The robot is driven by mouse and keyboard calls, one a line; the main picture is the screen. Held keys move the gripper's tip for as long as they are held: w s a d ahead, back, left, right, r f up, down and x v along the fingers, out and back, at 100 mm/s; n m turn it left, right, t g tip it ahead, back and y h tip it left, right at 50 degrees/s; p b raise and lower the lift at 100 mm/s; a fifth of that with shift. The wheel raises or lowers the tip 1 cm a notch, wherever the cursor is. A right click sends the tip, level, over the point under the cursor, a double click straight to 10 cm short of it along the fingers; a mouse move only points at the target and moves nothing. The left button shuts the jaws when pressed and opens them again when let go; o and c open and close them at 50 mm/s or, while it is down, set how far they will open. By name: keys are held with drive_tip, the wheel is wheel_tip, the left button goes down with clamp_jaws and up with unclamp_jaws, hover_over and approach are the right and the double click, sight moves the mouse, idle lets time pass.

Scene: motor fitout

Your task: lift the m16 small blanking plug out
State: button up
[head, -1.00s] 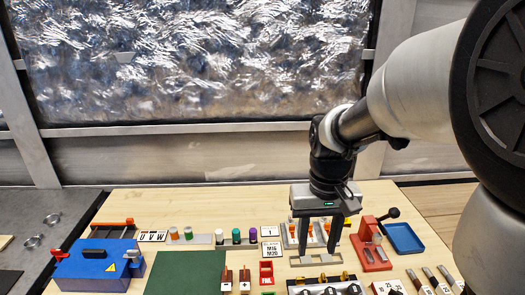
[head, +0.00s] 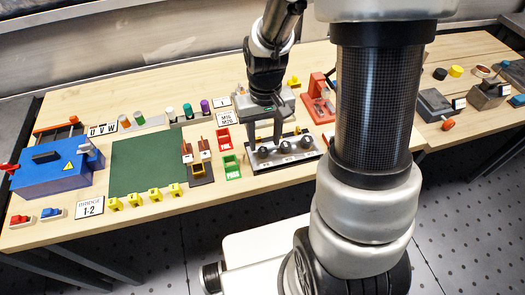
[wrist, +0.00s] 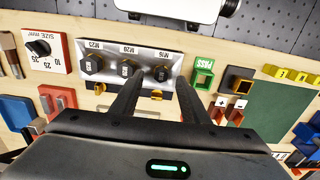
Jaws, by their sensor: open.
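The M16 small blanking plug (wrist: 160,73) is a black plug with a hex-like head, seated by the M16 label on a silver plate (wrist: 111,57). In the head view it is the leftmost plug (head: 263,152) of the row. The M20 plug (wrist: 126,69) and the larger M25 plug (wrist: 92,64) sit beside it. My gripper (wrist: 159,80) is open and empty. In the wrist view its fingers appear on either side of the M16 plug. In the head view my gripper (head: 264,139) is just behind and above the plug; I cannot tell whether it touches.
A green PASS tray (head: 231,167) and a red tray (head: 224,138) stand left of the plate. A red press-like tool (head: 319,103) stands behind it at right. The green mat (head: 148,166) is bare in the middle. The M20 plug is close to one finger.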

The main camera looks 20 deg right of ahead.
sight(263, 151)
wheel_tip(263, 151, down, 4)
drive_tip(key=shift+a+r, duration=0.1)
drive_tip(key=shift+a, duration=0.05)
clamp_jaws()
wheel_tip(263, 151, up, 10)
drive_tip(key=shift+p, duration=0.45)
idle(0.3)
